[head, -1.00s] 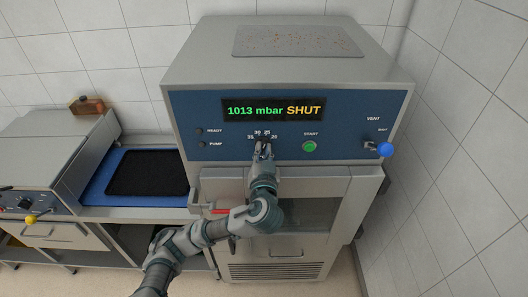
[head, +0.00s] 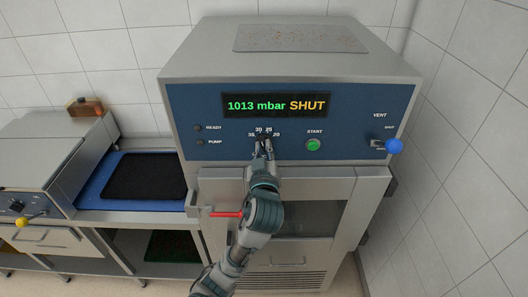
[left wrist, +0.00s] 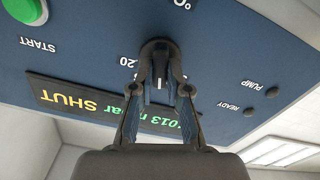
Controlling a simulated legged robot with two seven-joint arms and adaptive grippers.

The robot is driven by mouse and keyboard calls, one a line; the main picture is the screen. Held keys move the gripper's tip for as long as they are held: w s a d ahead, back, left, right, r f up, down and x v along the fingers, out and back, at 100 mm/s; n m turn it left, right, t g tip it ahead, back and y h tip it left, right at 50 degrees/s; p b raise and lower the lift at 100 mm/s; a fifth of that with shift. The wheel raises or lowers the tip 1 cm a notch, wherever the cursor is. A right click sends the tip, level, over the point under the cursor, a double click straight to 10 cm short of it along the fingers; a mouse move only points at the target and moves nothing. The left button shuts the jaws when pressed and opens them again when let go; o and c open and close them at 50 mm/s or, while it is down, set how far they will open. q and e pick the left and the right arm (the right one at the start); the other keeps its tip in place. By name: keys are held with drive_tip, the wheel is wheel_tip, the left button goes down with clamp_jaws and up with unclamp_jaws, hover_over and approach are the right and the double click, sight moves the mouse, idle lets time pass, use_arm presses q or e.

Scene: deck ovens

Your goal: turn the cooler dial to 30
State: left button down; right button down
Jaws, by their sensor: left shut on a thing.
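The cooler dial is a small dark knob on the blue panel, with 35, 30, 25 and 20 printed around it. In the head view it is mostly hidden behind my left gripper (head: 263,149). In the left wrist view the dial (left wrist: 160,57) shows upside down, with a short white mark on it. My left gripper (left wrist: 159,85) is shut on the dial, a finger on each side. I cannot tell which number the mark points at. The display (head: 276,105) reads 1013 mbar SHUT. My right gripper is not in view.
The green START button (head: 313,145) is right of the dial. A blue-knobbed vent lever (head: 394,146) is at the panel's right end. A red handle (head: 226,214) is beside my arm on the front below. A dark mat (head: 145,176) lies on the blue tray at left.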

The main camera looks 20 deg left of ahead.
use_arm(q)
drive_tip(key=shift+w+f, duration=0.1)
drive_tip(key=shift+f, duration=0.2)
drive_tip(key=c, duration=1.3)
unclamp_jaws()
drive_tip(key=shift+o, duration=0.8)
drive_tip(key=shift+r, duration=0.15)
drive_tip(key=shift+d, duration=0.1)
drive_tip(key=v, duration=1.2)
drive_tip(key=shift+w, duration=0.1)
